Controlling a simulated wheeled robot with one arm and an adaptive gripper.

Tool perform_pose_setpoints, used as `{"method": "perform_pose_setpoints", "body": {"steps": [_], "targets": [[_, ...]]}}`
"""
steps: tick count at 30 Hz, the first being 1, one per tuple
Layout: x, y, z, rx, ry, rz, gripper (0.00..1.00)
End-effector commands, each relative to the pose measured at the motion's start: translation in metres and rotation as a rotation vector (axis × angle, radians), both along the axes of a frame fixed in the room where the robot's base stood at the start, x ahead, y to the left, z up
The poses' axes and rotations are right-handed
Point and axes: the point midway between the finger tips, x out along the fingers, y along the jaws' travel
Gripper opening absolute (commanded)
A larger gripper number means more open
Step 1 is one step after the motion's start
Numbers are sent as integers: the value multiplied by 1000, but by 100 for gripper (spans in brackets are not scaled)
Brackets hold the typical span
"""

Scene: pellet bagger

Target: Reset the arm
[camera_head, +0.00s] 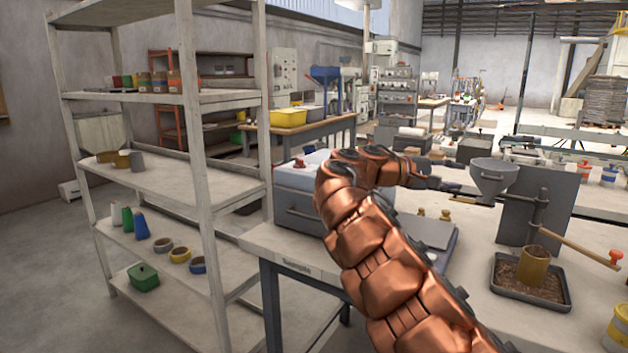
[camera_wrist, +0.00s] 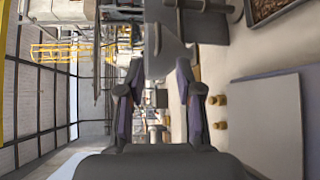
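My copper-coloured arm reaches over the workbench (camera_head: 300,245) from the lower right. My gripper (camera_head: 455,187) is at its far end, small and dark in the head view, near a grey funnel (camera_head: 493,178). In the wrist view the two fingers of my gripper (camera_wrist: 158,72) stand apart with nothing held between them. The funnel (camera_wrist: 165,52) shows ahead, beyond the fingertips; I cannot tell whether they touch it. The wrist picture is turned on its side.
A dark tray (camera_head: 505,291) of pellets with a tan cup (camera_head: 534,265) stands below the funnel. Two small brass pieces (camera_wrist: 218,112) and a flat grey plate (camera_wrist: 272,115) lie beside my gripper. A grey box (camera_head: 300,208) and a shelf rack (camera_head: 200,150) are left.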

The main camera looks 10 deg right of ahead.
Motion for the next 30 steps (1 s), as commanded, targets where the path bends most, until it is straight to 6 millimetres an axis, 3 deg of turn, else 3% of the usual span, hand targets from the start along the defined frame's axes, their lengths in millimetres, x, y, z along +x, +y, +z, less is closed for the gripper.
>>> {"method": "perform_pose_setpoints", "body": {"steps": [4,8,16,23,30], "targets": [[-10,-1,2,15,-5,-17,35],[-35,-4,3,60,-21,-56,35],[-111,-1,-16,236,-75,-155,35],[-172,19,-56,434,-122,-212,35],[-232,61,-114,673,-149,-251,35]]}}
